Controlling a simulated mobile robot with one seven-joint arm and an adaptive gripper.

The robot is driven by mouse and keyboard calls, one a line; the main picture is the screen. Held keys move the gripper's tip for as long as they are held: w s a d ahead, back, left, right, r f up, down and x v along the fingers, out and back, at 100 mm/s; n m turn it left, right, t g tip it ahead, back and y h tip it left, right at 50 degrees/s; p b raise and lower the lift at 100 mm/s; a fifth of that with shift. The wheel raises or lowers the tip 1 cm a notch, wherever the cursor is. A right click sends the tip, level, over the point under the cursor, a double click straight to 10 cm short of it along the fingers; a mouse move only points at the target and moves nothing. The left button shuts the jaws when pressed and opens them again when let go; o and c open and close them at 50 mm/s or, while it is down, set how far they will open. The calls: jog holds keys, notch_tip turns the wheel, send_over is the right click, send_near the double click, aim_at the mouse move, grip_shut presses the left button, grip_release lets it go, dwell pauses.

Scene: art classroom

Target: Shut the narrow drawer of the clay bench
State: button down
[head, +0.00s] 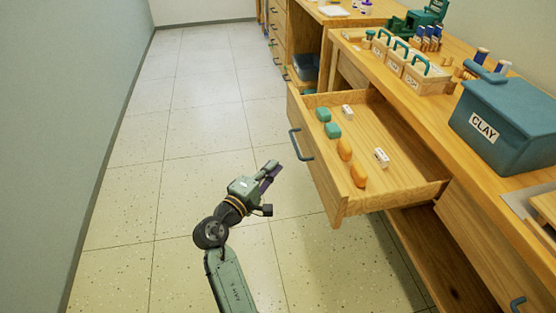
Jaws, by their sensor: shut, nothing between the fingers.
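The drawer (336,205) of the wooden clay bench (461,151) is pulled well out over the aisle. A dark curved handle (300,145) is on its front. Inside lie teal blocks, orange rounded pieces and small white labelled blocks. My gripper (272,169) is shut and empty, in the air over the aisle. In the picture it is left of the drawer front and a little below the handle, with a visible gap between them. Contact is not seen.
A teal bin marked CLAY (508,124) and a wooden caddy with teal handles (411,68) stand on the bench top. Another drawer front with a handle (517,304) is at the lower right. The tiled floor (185,105) is clear up to the left wall.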

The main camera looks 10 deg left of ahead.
aim_at(297, 149)
jog(key=p+x, duration=0.1)
jog(key=x, duration=0.2)
jog(key=d+p+x, duration=0.1)
jog(key=x, duration=0.3)
jog(key=s+d+p+x, duration=0.1)
jog(key=x, duration=0.2)
jog(key=shift+w+r, duration=0.15)
jog(key=shift+w+d, duration=0.2)
jog(key=shift+d, duration=0.25)
